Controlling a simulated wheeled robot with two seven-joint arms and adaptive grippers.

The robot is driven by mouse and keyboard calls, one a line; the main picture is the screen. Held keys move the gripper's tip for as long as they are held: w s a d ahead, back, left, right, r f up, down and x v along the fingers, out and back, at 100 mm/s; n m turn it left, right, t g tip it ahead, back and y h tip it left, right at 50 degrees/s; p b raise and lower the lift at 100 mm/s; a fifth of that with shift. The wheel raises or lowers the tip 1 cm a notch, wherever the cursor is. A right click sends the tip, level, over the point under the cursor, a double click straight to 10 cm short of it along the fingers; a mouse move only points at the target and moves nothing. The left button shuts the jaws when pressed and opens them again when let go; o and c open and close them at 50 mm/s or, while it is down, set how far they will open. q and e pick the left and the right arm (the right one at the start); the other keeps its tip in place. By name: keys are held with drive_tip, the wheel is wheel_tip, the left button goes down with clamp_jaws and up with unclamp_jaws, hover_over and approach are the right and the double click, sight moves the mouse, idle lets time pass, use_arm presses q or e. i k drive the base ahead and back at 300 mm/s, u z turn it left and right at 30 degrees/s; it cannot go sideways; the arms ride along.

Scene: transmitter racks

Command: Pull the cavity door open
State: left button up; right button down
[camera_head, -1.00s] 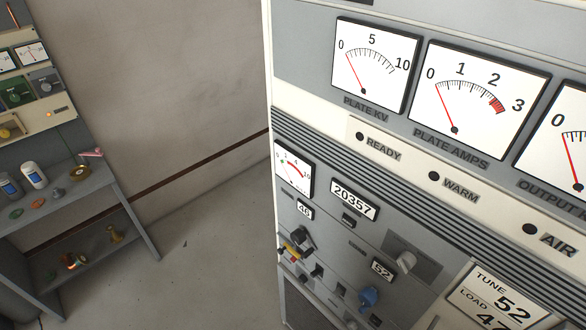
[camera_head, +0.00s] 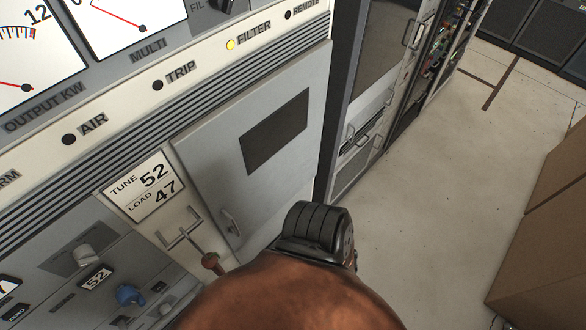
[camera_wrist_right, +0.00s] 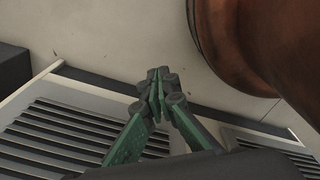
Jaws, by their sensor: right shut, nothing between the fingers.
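The cavity door (camera_head: 205,165) is a grey panel with a dark rectangular window, on the transmitter front in the head view. It looks shut, flush with the front. Its small upright handle (camera_head: 231,222) is near the lower left corner of the door. My right arm covers the area below the door in the head view, and the right gripper is hidden there. In the right wrist view my right gripper (camera_wrist_right: 158,80) has its green fingers together, with nothing between them. Neither the door nor its handle can be made out in that view. My left gripper is not in view.
A metal bracket (camera_head: 180,228) and a reddish-brown knob (camera_head: 211,262) are left of the door handle. A blue knob (camera_head: 130,295) is lower left. Another rack (camera_head: 370,60) stands beyond the door. Open floor (camera_head: 450,190) lies right, with brown boxes (camera_head: 550,230). Louvred panels (camera_wrist_right: 60,135) show in the wrist view.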

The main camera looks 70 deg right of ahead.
sight(248, 156)
drive_tip(key=z, duration=0.95)
drive_tip(key=k, duration=0.45)
drive_tip(key=z, duration=1.1)
